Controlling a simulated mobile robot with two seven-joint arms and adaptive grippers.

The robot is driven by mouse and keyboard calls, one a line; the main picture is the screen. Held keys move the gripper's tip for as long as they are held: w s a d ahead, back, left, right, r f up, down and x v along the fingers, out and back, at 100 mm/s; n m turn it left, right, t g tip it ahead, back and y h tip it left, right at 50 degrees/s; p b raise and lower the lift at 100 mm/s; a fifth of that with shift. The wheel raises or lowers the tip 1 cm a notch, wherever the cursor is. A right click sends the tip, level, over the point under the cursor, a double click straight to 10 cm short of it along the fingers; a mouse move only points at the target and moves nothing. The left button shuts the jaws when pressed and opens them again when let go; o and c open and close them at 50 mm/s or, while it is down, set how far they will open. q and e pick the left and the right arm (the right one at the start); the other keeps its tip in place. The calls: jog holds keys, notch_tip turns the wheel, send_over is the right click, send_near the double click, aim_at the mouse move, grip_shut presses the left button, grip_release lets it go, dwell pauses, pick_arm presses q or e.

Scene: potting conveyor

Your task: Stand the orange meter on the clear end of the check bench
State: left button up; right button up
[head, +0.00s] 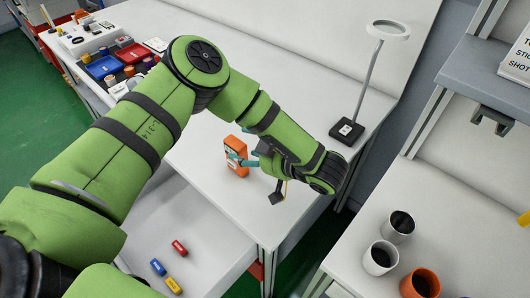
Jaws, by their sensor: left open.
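My left arm reaches over the bench from the left. My left gripper (241,161), with teal fingertips, is open right at the meter, partly in front of it. I cannot tell whether the fingertips touch the meter. A small dark piece (278,193) on a thin stem shows just right of the gripper. My right gripper is out of view.
A ring lamp (347,130) stands at the bench's right end. Trays (103,68) and small parts crowd the far left end. Red, blue and yellow blocks (180,247) lie on a lower white surface. Pots (397,226) stand on the right-hand surface.

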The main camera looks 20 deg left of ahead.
pick_arm(q)
jog(key=b+v, duration=0.1)
jog(key=v, duration=0.6)
jog(key=shift+r, duration=0.1)
